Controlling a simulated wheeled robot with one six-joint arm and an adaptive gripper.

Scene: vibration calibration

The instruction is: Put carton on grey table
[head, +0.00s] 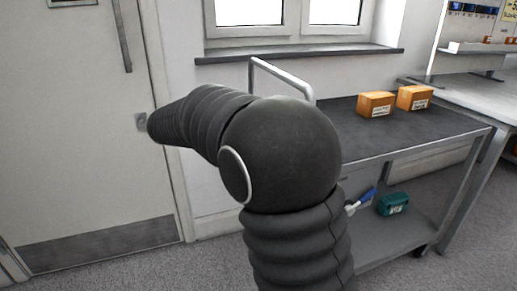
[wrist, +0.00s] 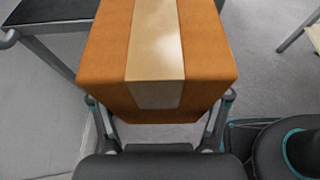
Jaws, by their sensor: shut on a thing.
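An orange-brown carton (wrist: 205,65) with a pale tape strip down its middle fills the upper centre of the wrist view. My gripper (wrist: 160,115) is shut on it, with one finger on each side of its lower part. In the head view my arm covers the middle, and my gripper and the held carton are hidden. A trolley with a dark grey top (head: 365,145) stands at the right in the head view. A grey table (head: 480,88) stands behind it at the far right.
Two small cartons, one nearer (head: 376,105) and one farther (head: 414,98), sit on the trolley top. A teal box (head: 393,204) lies on its lower shelf. A door (head: 85,130) is at the left. Bare floor (head: 455,225) shows at the lower right.

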